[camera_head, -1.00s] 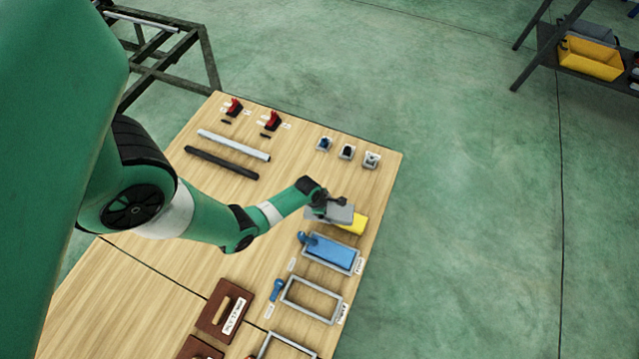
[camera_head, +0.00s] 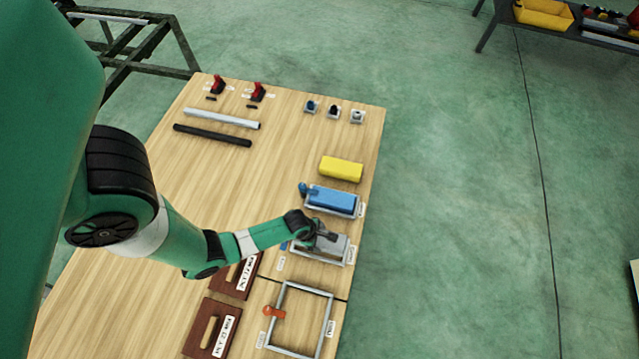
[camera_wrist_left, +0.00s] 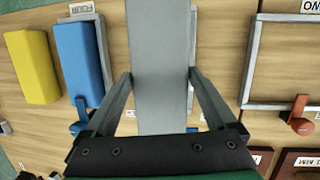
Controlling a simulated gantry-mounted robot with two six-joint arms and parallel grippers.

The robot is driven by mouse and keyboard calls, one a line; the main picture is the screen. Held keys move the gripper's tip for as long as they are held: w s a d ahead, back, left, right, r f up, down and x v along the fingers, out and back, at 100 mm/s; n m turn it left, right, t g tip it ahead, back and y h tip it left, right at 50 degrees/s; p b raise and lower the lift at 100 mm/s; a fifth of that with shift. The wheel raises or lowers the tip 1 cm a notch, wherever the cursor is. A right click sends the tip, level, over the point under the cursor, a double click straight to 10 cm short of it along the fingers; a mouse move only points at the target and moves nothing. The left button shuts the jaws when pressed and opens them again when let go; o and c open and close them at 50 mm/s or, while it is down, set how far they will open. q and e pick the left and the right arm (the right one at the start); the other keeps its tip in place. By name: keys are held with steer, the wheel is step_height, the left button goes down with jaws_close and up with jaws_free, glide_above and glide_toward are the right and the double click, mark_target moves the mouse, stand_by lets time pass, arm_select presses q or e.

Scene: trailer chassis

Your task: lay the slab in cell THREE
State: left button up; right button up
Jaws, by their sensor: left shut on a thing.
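My left gripper (camera_head: 318,237) is shut on the grey slab (camera_head: 335,246). The slab also shows large between the fingers in the left wrist view (camera_wrist_left: 158,70). It is over the middle grey frame (camera_head: 323,262), the one between the blue block's frame and the empty front frame. The slab hides most of this frame, and one rail (camera_wrist_left: 193,50) shows to its right in the wrist view. I cannot tell how high the slab is above the frame or read the frame's label. My right gripper is not in view.
A blue block (camera_head: 332,199) lies in the frame labelled FOUR, with a yellow block (camera_head: 341,168) beyond it. The front frame (camera_head: 327,322) is empty, with an orange knob (camera_head: 274,311) at its side. Brown panels with handles (camera_head: 212,328) lie to the left.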

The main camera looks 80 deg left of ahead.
mark_target(319, 241)
arm_select(q)
step_height(319, 241, down, 4)
steer(key=shift+a+f+b, duration=0.1)
steer(key=shift+b, duration=1.1)
steer(key=shift+f+b, duration=1.4)
steer(key=shift+f, duration=0.55)
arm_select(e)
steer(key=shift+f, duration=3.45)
arm_select(q)
steer(key=o, duration=1.1)
steer(key=p+v, duration=1)
steer(key=v, duration=0.2)
steer(key=shift+r, duration=0.3)
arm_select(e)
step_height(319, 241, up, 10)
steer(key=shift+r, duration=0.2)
arm_select(q)
steer(key=shift+f, duration=0.1)
